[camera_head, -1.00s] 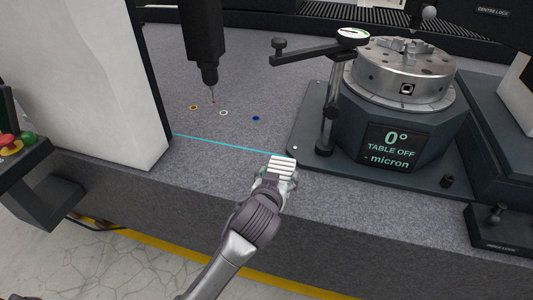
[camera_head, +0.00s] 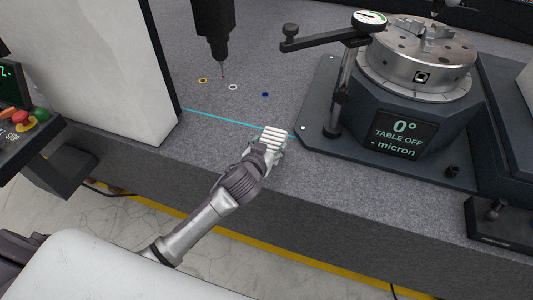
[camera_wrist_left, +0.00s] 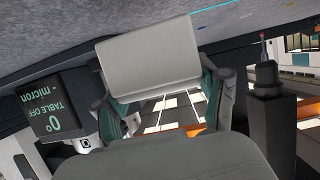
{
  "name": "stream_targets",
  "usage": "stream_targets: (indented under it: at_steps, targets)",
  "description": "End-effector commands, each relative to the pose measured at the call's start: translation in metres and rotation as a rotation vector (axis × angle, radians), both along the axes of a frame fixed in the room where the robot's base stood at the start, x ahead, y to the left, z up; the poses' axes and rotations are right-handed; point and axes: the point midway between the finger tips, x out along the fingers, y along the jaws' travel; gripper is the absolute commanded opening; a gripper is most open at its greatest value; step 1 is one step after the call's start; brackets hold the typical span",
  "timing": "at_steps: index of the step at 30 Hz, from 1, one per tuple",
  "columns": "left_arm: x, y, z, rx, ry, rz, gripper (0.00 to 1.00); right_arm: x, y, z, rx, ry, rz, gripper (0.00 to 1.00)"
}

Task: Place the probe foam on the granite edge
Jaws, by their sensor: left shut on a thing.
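The probe foam (camera_head: 274,136) is a pale block with light ridges in the head view. It is in my left gripper (camera_head: 267,150), over the granite bed (camera_head: 330,190) near its front edge. In the left wrist view the foam (camera_wrist_left: 148,52) shows as a plain grey-white block between the two fingers of the left gripper (camera_wrist_left: 160,92), with the granite (camera_wrist_left: 60,25) behind it at the top. I cannot tell whether the foam touches the granite. My right gripper is in neither view.
A rotary table (camera_head: 405,125) with a chuck and display stands just right of the foam. A probe spindle (camera_head: 212,30) hangs behind, above coloured rings on the granite. A cyan line (camera_head: 235,122) runs across the surface. A white column (camera_head: 95,70) stands left.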

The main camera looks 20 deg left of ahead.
Motion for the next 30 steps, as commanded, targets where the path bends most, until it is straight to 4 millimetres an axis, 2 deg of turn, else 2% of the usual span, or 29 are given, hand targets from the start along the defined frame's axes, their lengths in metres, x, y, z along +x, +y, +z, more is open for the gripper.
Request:
stream_targets:
  at_steps: [4, 9, 12, 25, 26, 30]
  targets:
    - [-0.001, 0.008, -0.009, -0.001, 0.002, 0.000, 0.47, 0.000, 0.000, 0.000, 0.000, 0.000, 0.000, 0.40]
    - [-0.001, 0.008, -0.035, -0.001, 0.004, 0.000, 0.47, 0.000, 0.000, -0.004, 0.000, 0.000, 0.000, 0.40]
    - [-0.001, 0.007, -0.044, -0.001, 0.002, -0.001, 0.47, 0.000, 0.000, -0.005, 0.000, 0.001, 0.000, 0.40]
    - [-0.001, 0.007, -0.050, -0.002, 0.001, 0.000, 0.47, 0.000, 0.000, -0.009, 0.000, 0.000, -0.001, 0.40]
    - [-0.001, 0.007, -0.048, -0.002, 0.001, 0.000, 0.77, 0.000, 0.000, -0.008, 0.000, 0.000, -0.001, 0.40]
    - [-0.001, 0.007, -0.048, -0.001, 0.001, -0.001, 0.97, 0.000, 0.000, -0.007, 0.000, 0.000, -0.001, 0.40]
